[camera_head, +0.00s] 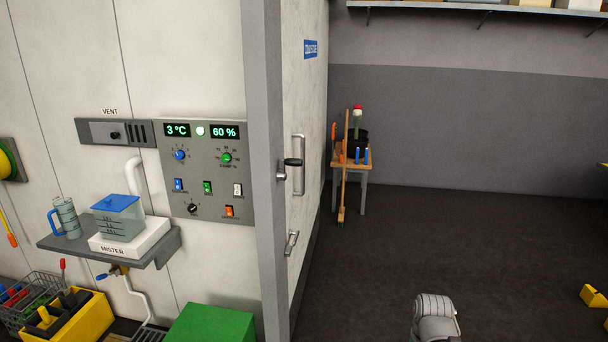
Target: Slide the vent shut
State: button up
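The vent (88,131) is a grey horizontal plate on the pale wall at the left, under a label reading VENT. A dark knob (115,135) sits near the middle of it, on a darker strip. Several dark upright slots show uncovered at its right end, to the right of the knob. My gripper is not in view. A rounded pale grey part of my arm shows at the bottom edge, right of centre, far from the vent.
A control panel (204,206) with displays and knobs adjoins the vent's right side. Below, a shelf (165,247) holds the mister (130,236) and a jug (67,217). A green box (211,325) and yellow crate (85,325) stand low. The floor right of the door is mostly clear.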

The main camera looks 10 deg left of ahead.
aim_at(101, 132)
jog(key=u, duration=3)
jog(key=i, duration=1.55)
jog(key=u, duration=0.1)
